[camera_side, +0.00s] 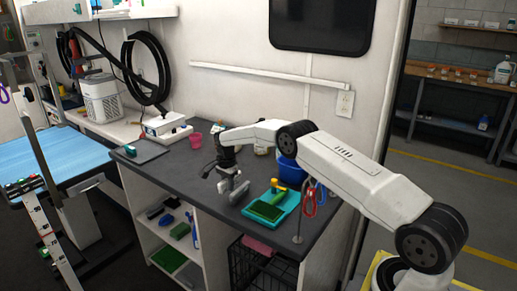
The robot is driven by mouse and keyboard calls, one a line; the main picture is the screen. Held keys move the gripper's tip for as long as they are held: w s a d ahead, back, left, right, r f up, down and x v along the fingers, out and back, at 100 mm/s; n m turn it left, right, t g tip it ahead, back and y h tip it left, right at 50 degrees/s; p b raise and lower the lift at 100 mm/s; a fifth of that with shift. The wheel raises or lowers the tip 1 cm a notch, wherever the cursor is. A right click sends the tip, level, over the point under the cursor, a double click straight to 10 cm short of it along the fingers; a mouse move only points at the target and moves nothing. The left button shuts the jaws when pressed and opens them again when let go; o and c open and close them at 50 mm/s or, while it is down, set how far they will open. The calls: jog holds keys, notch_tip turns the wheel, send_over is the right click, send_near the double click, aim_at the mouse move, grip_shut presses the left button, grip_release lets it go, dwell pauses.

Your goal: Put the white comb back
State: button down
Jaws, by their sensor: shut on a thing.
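My gripper (231,189) is low over the dark grey counter (190,180), left of the teal tray. It is shut on a small pale thing (239,191) that seems to be the white comb. Its teeth cannot be made out at this size, and my fingers hide part of it. I cannot tell whether it touches the counter. The teal tray (290,217) lies near the counter's front right edge and holds a green brush (266,210) with a yellow and green handle.
A blue container (288,167) stands behind the tray, partly behind my arm. Red and blue looped tools (310,203) hang at the right edge on a stand. A pink cup (195,140) and white device (165,125) are at the back left.

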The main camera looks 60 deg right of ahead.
jog(key=shift+f, duration=1.4)
jog(key=shift+f, duration=0.25)
jog(key=shift+c, duration=2.4)
grip_release()
jog(key=shift+r, duration=0.1)
jog(key=shift+d+r, duration=0.1)
jog(key=shift+r, duration=3.8)
